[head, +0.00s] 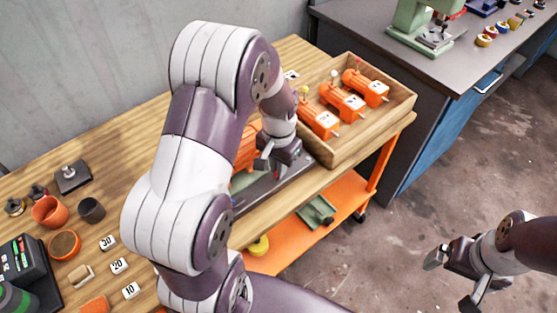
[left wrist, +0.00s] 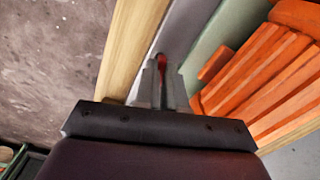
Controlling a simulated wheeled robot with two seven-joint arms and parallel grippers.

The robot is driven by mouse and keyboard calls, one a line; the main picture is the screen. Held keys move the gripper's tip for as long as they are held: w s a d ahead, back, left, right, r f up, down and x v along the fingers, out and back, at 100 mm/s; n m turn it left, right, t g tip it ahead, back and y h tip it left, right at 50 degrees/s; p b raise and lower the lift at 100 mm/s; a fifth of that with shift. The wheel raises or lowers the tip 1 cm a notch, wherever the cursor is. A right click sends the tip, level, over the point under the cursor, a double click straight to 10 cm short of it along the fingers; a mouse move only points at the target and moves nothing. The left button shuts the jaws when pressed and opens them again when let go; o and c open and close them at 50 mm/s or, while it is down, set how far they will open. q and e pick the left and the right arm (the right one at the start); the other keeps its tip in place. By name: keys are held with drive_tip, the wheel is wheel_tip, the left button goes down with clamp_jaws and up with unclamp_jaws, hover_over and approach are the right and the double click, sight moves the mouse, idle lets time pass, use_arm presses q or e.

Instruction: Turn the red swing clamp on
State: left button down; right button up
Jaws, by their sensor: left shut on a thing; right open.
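The red swing clamp (left wrist: 162,64) shows in the left wrist view as a small red piece between my left fingertips. A finned orange motor (head: 246,150) sits beside the gripper on the fixture's green part, partly behind my left arm; the motor (left wrist: 268,85) is right of the fingers in the wrist view. My right gripper (head: 457,277) is open and empty over the floor.
A wooden tray (head: 352,142) with several orange motors stands right of the fixture. Cups, number tags and a dark device (head: 30,270) lie on the left of the wooden bench. A grey bench (head: 375,42) with a green press stands behind. The floor at right is clear.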

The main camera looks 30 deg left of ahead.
use_arm(q)
drive_tip(key=n, duration=0.1)
drive_tip(key=n+p, duration=0.2)
drive_tip(key=shift+r+n, duration=0.25)
drive_tip(key=shift+n, duration=0.15)
drive_tip(key=n+p, duration=0.2)
drive_tip(key=n, duration=0.1)
drive_tip(key=shift+w+n, duration=0.1)
drive_tip(key=shift+n, duration=0.2)
drive_tip(key=n+p, duration=0.2)
drive_tip(key=n, duration=0.1)
drive_tip(key=shift+n, duration=0.3)
drive_tip(key=shift+f+n+p, duration=0.15)
drive_tip(key=shift+n+p, duration=0.5)
drive_tip(key=shift+n, duration=1.25)
drive_tip(key=c, duration=1.2)
unclamp_jaws()
wheel_tip(320, 180, up, 13)
drive_tip(key=shift+f, duration=0.2)
